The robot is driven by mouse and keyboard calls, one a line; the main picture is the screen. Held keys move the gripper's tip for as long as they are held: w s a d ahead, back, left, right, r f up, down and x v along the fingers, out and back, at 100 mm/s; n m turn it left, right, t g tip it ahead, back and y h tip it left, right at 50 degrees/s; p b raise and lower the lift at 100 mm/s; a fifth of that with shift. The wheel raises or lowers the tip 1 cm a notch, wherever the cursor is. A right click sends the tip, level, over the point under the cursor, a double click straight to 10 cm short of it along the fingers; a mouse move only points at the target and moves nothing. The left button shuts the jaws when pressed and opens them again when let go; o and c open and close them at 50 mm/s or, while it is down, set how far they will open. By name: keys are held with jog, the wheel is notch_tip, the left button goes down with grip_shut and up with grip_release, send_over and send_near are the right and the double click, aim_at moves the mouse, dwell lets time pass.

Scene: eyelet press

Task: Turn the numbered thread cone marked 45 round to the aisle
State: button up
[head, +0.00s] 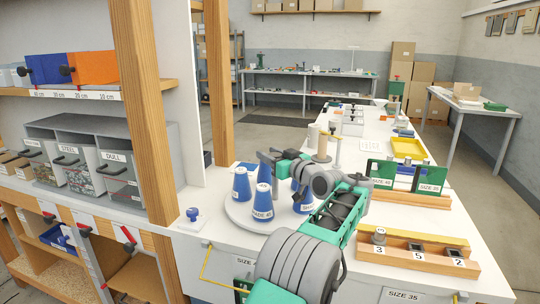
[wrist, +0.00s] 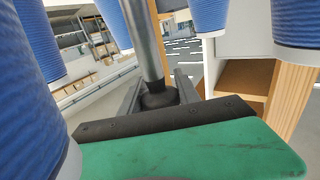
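Several blue thread cones stand on a white round turntable (head: 236,215) in the head view. The front cone (head: 262,203) has a label reading SHADE and a number I cannot read surely. A cone at the left (head: 241,184) shows no readable label, and one at the right (head: 302,196) has a label partly covered by my arm. My gripper (head: 268,163) is among the cones. In the wrist view its dark fingers (wrist: 159,92) stand apart on either side of a grey upright post (wrist: 149,40) with a dark base. Whether they touch it is unclear. Blue cones surround it.
Wooden posts and a shelf with grey bins (head: 80,165) stand left of the turntable. A small blue stamp-like object (head: 193,216) sits on the counter (head: 205,238).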

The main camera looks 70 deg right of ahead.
jog(key=o, duration=0.5)
jog(key=shift+c, duration=0.2)
jog(key=v, duration=0.7)
jog(key=shift+s+a, duration=0.2)
jog(key=shift+s, duration=0.15)
